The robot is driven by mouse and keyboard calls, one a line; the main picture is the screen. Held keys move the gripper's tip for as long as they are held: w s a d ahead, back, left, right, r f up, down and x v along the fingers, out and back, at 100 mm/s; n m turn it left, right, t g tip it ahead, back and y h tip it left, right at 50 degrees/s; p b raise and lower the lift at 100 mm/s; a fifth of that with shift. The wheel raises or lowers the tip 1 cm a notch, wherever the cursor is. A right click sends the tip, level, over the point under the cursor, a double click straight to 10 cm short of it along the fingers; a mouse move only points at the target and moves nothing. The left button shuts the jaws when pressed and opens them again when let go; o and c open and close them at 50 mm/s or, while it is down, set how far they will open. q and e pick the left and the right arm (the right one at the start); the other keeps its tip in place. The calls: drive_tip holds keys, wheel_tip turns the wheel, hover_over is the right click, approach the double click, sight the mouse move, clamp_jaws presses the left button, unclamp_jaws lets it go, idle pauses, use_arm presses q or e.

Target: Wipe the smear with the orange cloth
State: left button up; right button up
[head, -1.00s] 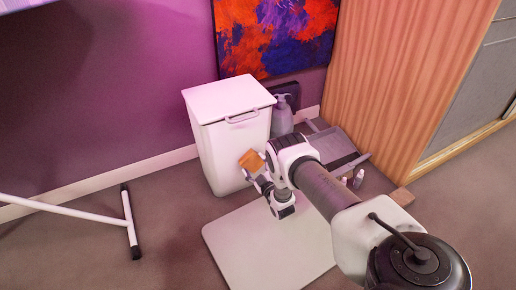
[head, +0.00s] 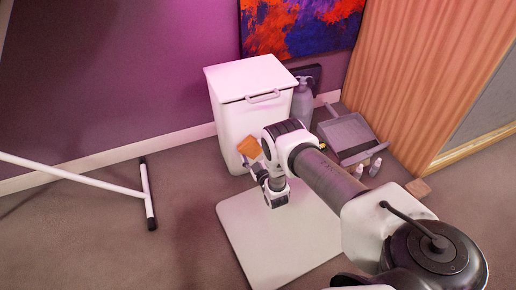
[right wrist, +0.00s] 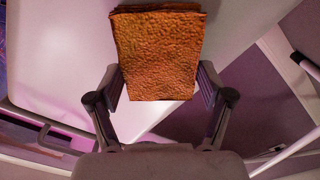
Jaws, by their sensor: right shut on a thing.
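The orange cloth (head: 249,148) is a small folded square in my right gripper (head: 257,168). The right wrist view shows the cloth (right wrist: 158,50) between the two fingers of the right gripper (right wrist: 162,86), which are shut on it. The cloth is in front of the lower front face of a white lidded bin (head: 237,120). I cannot tell whether it touches the bin. I see no smear; the cloth, gripper and arm hide part of the bin front. My left gripper is not in view.
A pale mat (head: 262,240) lies on the floor below the arm. A grey pump bottle (head: 302,103), a grey dustpan-like tray (head: 350,135) and small bottles (head: 375,167) stand right of the bin. White stand legs (head: 75,178) are at left, with bare floor between.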

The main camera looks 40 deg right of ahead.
drive_tip(key=shift+w+a, duration=0.25)
drive_tip(key=shift+a, duration=0.95)
drive_tip(key=p+v, duration=0.3)
drive_tip(key=v, duration=0.3)
drive_tip(key=shift+p, duration=0.3)
drive_tip(key=shift+s, duration=0.1)
drive_tip(key=shift+s+r, duration=0.1)
drive_tip(key=p+v, duration=0.1)
drive_tip(key=v, duration=0.1)
drive_tip(key=shift+s+p, duration=0.3)
drive_tip(key=shift+s, duration=0.05)
